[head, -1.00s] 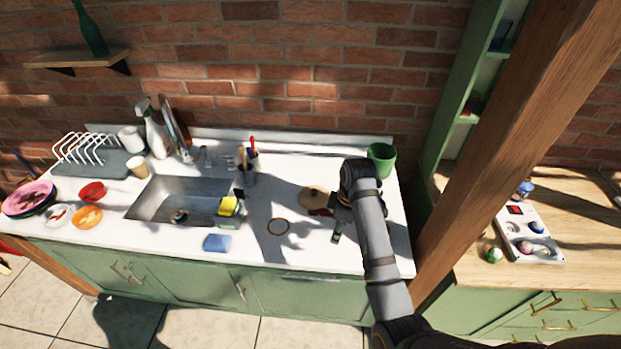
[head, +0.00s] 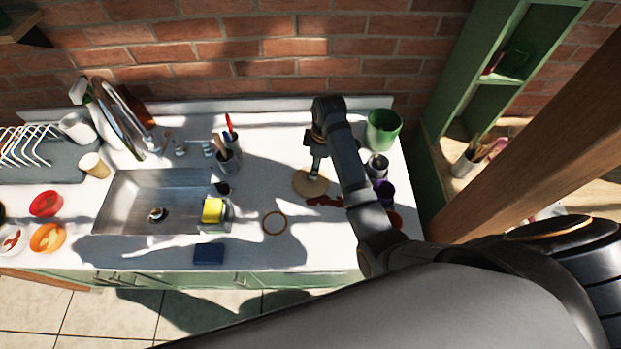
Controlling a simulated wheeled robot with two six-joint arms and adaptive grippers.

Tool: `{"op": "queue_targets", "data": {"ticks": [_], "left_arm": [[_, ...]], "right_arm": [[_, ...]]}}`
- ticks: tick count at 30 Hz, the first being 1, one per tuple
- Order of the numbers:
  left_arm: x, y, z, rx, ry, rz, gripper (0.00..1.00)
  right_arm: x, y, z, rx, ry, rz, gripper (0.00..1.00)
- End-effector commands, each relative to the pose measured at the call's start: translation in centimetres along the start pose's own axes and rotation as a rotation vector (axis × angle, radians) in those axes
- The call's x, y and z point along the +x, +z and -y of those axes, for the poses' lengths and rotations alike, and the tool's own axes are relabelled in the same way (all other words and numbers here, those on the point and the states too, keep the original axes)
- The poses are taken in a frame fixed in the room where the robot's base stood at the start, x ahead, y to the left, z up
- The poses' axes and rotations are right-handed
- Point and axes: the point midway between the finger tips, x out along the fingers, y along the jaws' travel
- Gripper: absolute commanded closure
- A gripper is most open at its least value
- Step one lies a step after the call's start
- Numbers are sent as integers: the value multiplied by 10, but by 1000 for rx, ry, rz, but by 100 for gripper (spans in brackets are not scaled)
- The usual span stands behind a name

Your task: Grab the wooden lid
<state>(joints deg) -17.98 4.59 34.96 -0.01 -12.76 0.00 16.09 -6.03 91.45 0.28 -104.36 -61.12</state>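A round tan wooden disc, which looks like the wooden lid (head: 304,188), lies flat on the white counter right of the middle. My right gripper (head: 314,174) points down over its upper part and hides some of it. The fingers are small and dark here, so I cannot tell whether they are open or shut, or whether they touch the disc. My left gripper is not in view.
A red item (head: 325,201) lies just right of the disc. A thin brown ring (head: 275,223) lies to its lower left. A green pot (head: 382,129), a metal cup (head: 377,166) and a purple cup (head: 384,189) stand right of my arm. The sink (head: 155,190) is left.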

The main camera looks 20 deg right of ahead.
Motion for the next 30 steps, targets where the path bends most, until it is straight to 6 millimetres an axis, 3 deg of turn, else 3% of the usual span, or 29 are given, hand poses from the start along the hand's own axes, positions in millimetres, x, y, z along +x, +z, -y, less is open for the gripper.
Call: {"op": "queue_targets", "data": {"ticks": [5, 9, 13, 18, 25, 30], "left_arm": [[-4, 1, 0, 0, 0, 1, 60], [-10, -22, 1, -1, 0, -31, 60], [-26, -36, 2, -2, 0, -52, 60], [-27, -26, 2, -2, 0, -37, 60], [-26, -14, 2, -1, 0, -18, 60], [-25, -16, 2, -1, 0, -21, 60]], "right_arm": [[14, 0, 0, 0, 0, 0, 51], [19, -1, 1, 0, -1, 0, 51], [39, -3, 4, 0, -4, 2, 51], [64, -3, 3, 0, 0, 0, 51], [67, -3, 3, 0, 1, -1, 51], [67, -3, 3, 0, 1, -1, 74]]}}
